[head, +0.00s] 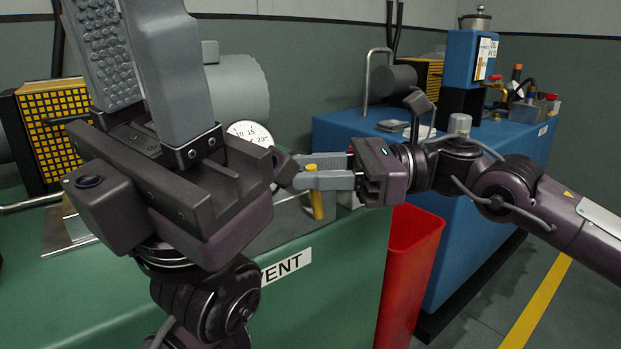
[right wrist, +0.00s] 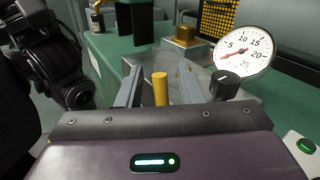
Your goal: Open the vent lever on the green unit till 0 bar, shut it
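The yellow vent lever (head: 317,204) stands upright on the green unit (head: 330,285), above a VENT label (head: 287,267). My right gripper (head: 322,171) is open, with its fingers on either side of the lever. In the right wrist view the lever (right wrist: 160,89) stands between the fingers (right wrist: 160,90), with gaps showing on both sides. The white gauge (right wrist: 243,51) has its red needle pointing left, slightly down, a little below the 5 mark. In the head view the gauge (head: 250,133) is partly hidden by my left gripper (head: 135,60), which is open and empty, fingers up, close to the camera.
A black knob (right wrist: 224,85) sits below the gauge, and a green-lit button (right wrist: 306,146) is near the right edge. A red bin (head: 408,270) stands between the green unit and a blue unit (head: 470,215). A yellow grille (head: 52,125) is at the left.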

